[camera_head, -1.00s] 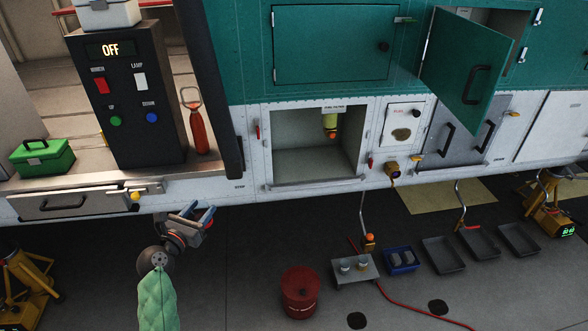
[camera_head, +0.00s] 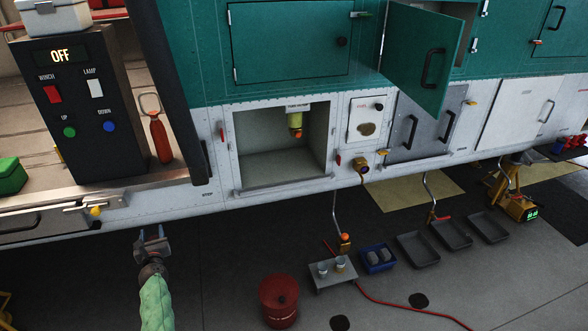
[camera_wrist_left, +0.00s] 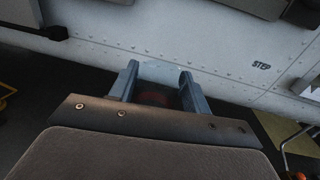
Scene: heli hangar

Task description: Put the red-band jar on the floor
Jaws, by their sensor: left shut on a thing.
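My left gripper (camera_head: 152,240) is low in front of the white hull, at the left of the head view. In the left wrist view, its two blue-grey fingers (camera_wrist_left: 155,85) are shut on a clear jar (camera_wrist_left: 160,72) with a dark red patch below its pale rim, which looks like the red-band jar. Most of the jar is hidden by the gripper body. It is held above the dark grey floor (camera_head: 215,270). My right gripper is not in view.
A red drum (camera_head: 278,301) stands right of my left arm. Right of it is a low grey stand (camera_head: 335,282) with two small jars, then a blue bin (camera_head: 378,259) and several grey trays (camera_head: 418,249). A red hose (camera_head: 395,306) crosses the floor. Bare floor lies left of the drum.

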